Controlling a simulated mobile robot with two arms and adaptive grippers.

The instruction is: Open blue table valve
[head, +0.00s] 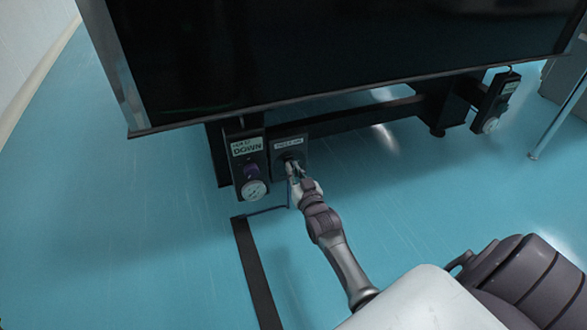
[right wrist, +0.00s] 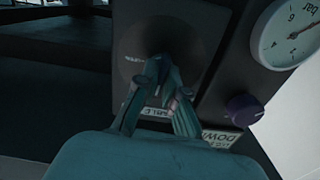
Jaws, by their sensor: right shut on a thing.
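The valve panel (head: 291,146) is a dark plate with a small white label, low under the front edge of the big dark table (head: 330,50). My right gripper (head: 293,170) reaches up to it from below and is shut on the valve handle. In the right wrist view the fingertips (right wrist: 163,68) meet at the middle of the round dark valve plate (right wrist: 185,35). The handle is mostly hidden between the fingers, so its angle cannot be told. My left gripper is not in view.
Left of the valve is a panel labelled DOWN (head: 247,147) with a purple knob (head: 251,170) and a pressure gauge (head: 254,189). Another gauge unit (head: 492,112) hangs at the right. A dark strip (head: 256,272) lies on the blue floor (head: 140,220), otherwise clear at left.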

